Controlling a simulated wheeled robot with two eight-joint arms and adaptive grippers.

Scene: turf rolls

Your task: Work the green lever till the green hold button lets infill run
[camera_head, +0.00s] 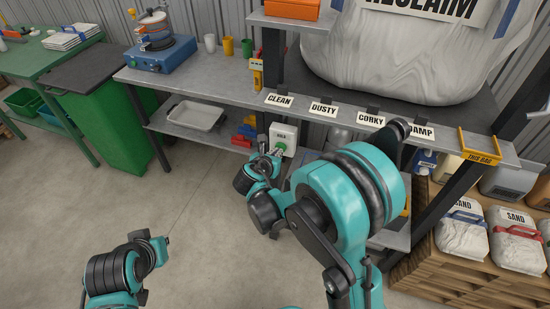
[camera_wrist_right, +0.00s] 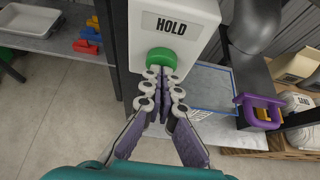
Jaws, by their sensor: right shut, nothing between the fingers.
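The white HOLD box (camera_head: 283,138) hangs on the bench's dark post under the front edge. Its round green hold button (camera_wrist_right: 162,58) faces my right gripper in the right wrist view. My right gripper (camera_wrist_right: 163,75) is shut and empty, its fingertips at the lower edge of the button; I cannot tell whether they touch or press it. In the head view my right gripper (camera_head: 275,155) is just below the box, partly covered by my arm. I cannot make out a green lever in either view. My left arm shows at lower left, with no gripper fingers visible.
A large white RECLAIM bag (camera_head: 400,55) rests on the bench above labels CLEAN, DUSTY, CORKY and one partly covered. A purple clamp (camera_wrist_right: 258,110) is right of the box. SAND bags (camera_head: 462,230) stand on pallets at right. The floor at left is open.

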